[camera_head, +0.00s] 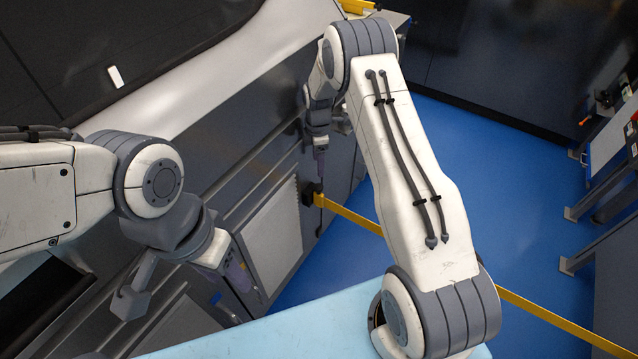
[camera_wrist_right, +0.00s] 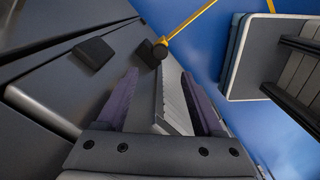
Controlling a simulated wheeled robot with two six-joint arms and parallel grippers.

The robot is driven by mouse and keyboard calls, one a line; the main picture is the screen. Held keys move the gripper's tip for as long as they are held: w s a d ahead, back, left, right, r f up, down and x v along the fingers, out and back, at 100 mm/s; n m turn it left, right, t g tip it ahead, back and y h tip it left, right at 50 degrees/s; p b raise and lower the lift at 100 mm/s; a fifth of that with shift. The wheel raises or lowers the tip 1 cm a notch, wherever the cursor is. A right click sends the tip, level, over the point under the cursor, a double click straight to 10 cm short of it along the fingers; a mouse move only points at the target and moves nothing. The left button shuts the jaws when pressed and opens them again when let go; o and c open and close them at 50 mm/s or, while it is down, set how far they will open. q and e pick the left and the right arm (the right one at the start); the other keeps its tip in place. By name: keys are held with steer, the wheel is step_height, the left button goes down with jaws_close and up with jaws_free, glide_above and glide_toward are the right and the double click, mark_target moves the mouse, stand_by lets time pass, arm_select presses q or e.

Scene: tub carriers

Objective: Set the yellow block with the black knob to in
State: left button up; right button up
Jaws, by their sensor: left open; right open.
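A black knob-like piece (camera_head: 308,190) with a small yellow block (camera_head: 319,200) sits at the edge of the grey panelled front, where a long yellow bar begins. In the right wrist view, the black piece (camera_wrist_right: 160,50) lies just beyond the fingertips, at the bar's end. I cannot tell its setting. My right gripper (camera_head: 320,172) hangs just above it in the head view, apart from it; its purple fingers are spread and empty in the wrist view (camera_wrist_right: 159,74). My left gripper (camera_head: 236,275) is by the lower panels at left, open, partly hidden by its wrist.
The yellow bar (camera_head: 350,217) runs rightward across the blue floor (camera_head: 450,130), passing behind my right arm. A light-blue surface (camera_head: 290,335) lies in front. Dark frames with a pale panel (camera_head: 606,143) stand at right. A flat black block (camera_wrist_right: 93,53) is on the grey panel.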

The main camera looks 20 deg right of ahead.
mark_target(318, 185)
step_height(318, 185, down, 11)
steer(key=shift+r+p, duration=0.2)
steer(key=shift+p, duration=0.4)
jaws_close()
steer(key=shift+w+r, duration=0.1)
steer(key=shift+w, duration=0.05)
stand_by(1.0)
